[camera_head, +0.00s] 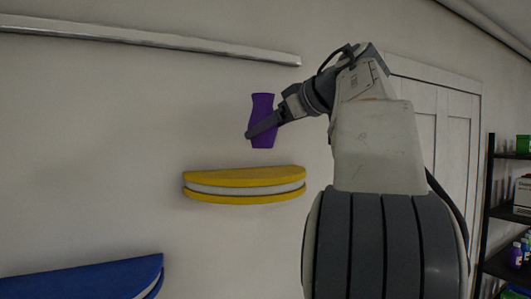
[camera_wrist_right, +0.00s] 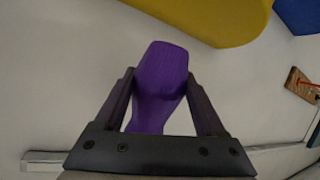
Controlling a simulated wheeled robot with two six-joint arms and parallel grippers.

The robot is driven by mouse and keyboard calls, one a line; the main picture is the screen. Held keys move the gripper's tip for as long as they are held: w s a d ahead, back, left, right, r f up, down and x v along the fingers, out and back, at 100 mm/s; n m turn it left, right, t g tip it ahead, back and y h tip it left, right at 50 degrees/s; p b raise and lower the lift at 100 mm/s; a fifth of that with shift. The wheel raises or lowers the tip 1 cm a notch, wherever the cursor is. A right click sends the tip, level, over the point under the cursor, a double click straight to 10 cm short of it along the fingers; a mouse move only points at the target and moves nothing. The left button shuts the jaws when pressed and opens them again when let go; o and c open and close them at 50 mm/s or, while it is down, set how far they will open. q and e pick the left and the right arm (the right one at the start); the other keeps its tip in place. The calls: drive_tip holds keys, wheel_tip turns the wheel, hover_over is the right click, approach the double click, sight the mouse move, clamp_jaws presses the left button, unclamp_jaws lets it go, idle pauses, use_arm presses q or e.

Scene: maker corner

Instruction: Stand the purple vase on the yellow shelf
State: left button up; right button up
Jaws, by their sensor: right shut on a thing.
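The purple vase (camera_head: 263,104) is upright in the head view, held in the air above the yellow shelf (camera_head: 245,177). A gap of bare wall shows between the vase's bottom and the shelf top. My right gripper (camera_head: 250,134) is shut on the vase around its middle. In the right wrist view the vase (camera_wrist_right: 160,85) sits between the two fingers of the gripper (camera_wrist_right: 160,78), and part of the yellow shelf (camera_wrist_right: 215,20) shows at the top. The shelf top looks empty. My left gripper is not in view.
A blue shelf (camera_head: 85,280) is lower left on the wall. A metal rail (camera_head: 150,39) runs along the wall above. A white door (camera_head: 450,130) and a black rack (camera_head: 497,210) with bottles and boxes stand at the right. The wall around the vase is clear.

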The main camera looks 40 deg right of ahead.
sight(259, 146)
drive_tip(key=shift+w+a+f, duration=0.2)
drive_tip(key=shift+w+f, duration=0.1)
drive_tip(key=shift+w, duration=0.25)
drive_tip(key=shift+w+a+f, duration=0.15)
drive_tip(key=shift+w+f, duration=0.15)
drive_tip(key=shift+w, duration=0.2)
drive_tip(key=shift+s+d+f, duration=0.1)
drive_tip(key=shift+s+f, duration=0.05)
drive_tip(key=shift+f, duration=1.65)
